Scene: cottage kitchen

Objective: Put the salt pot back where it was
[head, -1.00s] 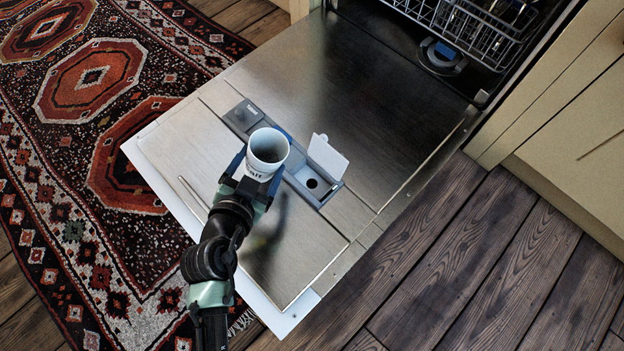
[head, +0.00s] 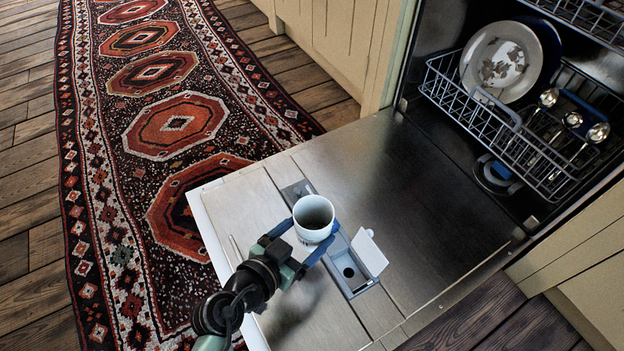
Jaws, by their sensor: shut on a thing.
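The salt pot is a white, open-topped pot (head: 313,222) with dark lettering on its side, which was readable in part a second ago. It is upright. My gripper (head: 312,240) is shut on it from the near left, with blue fingers on both sides, and holds it over the open dishwasher door (head: 410,190). The pot hides part of the dispenser panel (head: 362,288) in the door. The dispenser's light flap (head: 369,253) stands open beside a compartment with a round dark hole. I cannot tell the pot's exact height above the door.
The dishwasher's lower rack (head: 470,100) holds a patterned plate (head: 498,62) and several spoons. A patterned rug (head: 175,125) lies on the wooden floor at left. Cream cabinets (head: 330,45) stand on both sides of the dishwasher.

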